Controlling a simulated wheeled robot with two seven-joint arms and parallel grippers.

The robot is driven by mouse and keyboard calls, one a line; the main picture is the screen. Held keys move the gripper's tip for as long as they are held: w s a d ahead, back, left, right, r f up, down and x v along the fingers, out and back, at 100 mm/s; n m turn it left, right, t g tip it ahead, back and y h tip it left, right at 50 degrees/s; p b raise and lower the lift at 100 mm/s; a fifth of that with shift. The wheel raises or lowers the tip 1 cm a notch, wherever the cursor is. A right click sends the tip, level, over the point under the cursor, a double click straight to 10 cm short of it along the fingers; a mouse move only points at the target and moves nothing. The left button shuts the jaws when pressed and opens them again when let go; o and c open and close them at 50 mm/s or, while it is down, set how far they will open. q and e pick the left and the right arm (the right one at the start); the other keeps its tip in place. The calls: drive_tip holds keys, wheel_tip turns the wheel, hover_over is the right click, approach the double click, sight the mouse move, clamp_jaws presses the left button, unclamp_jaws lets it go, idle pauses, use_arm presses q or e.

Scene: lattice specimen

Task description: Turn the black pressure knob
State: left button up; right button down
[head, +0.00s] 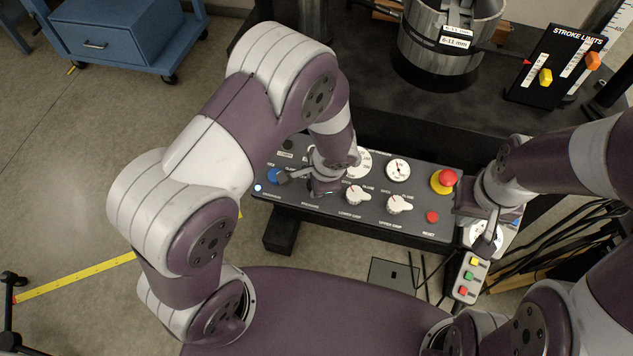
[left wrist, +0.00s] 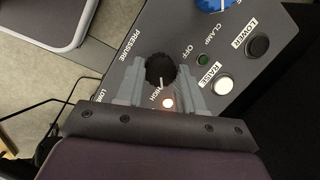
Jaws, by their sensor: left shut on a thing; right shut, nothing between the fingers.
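The black pressure knob (left wrist: 160,68) is on the grey control panel (left wrist: 212,115), near the labels PRESSURE, LOW and HIGH. Its white pointer line faces the HIGH label and a lit orange-white lamp (left wrist: 167,102). My left gripper (left wrist: 160,82) is shut on the knob, with one grey finger on each side of it. In the head view my left gripper (head: 318,186) is over the panel's left part, and I cannot make out the black knob there. My right gripper (head: 486,238) is shut and empty beyond the panel's right end, near a white round dial.
A blue knob (head: 275,176), white-pointer knobs (head: 399,204), a gauge (head: 398,170) and a red emergency button (head: 447,178) crowd the panel. A button pendant (head: 470,278) hangs below my right gripper. A black stroke limits plate (head: 556,65) stands at the back right.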

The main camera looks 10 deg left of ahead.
idle(0.3)
use_arm(q)
drive_tip(key=o, duration=1)
drive_tip(key=shift+o, duration=0.2)
drive_tip(key=p+v, duration=0.2)
drive_tip(key=v, duration=1)
drive_tip(key=shift+r, duration=0.4)
drive_tip(key=shift+s, duration=0.1)
